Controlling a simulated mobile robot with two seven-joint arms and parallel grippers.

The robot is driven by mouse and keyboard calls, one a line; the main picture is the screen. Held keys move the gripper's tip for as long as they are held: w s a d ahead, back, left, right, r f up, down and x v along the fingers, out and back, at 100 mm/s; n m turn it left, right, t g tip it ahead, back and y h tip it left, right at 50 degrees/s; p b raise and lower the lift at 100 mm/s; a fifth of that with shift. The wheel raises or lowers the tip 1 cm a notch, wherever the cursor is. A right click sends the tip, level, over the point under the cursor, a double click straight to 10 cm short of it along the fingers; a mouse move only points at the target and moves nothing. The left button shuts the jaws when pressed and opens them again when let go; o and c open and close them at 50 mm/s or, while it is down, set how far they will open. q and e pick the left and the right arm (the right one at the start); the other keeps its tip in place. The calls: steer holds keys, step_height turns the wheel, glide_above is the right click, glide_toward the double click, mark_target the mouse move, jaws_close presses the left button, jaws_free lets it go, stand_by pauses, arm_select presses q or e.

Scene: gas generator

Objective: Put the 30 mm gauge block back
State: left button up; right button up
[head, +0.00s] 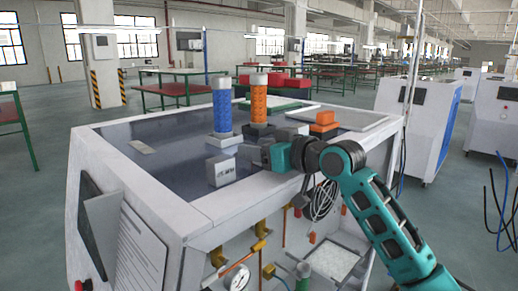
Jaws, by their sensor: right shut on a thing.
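My right gripper (246,156) reaches in from the right over the dark top of the machine. It is shut on a light grey gauge block (221,171) at its fingertips. Dark marks show on the block's front face, but they are too small to read, so I cannot confirm the 30 mm size. I cannot tell whether the block touches the top. A small flat pale block (142,147) lies apart at the left of the top. My left gripper is not in view.
A blue cylinder (222,108) and an orange cylinder (258,104) stand upright just behind the block. An orange block (323,122) sits on the right. The white cabinet (200,209) has a raised rim. The top's left part is mostly clear.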

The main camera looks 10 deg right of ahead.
steer(key=o, duration=1.3)
steer(key=shift+f, duration=0.15)
steer(key=shift+s+d, duration=0.1)
steer(key=v, duration=1.1)
steer(key=shift+s+d+r+b, duration=0.2)
steer(key=shift+s+r+b, duration=0.1)
steer(key=shift+b, duration=0.05)
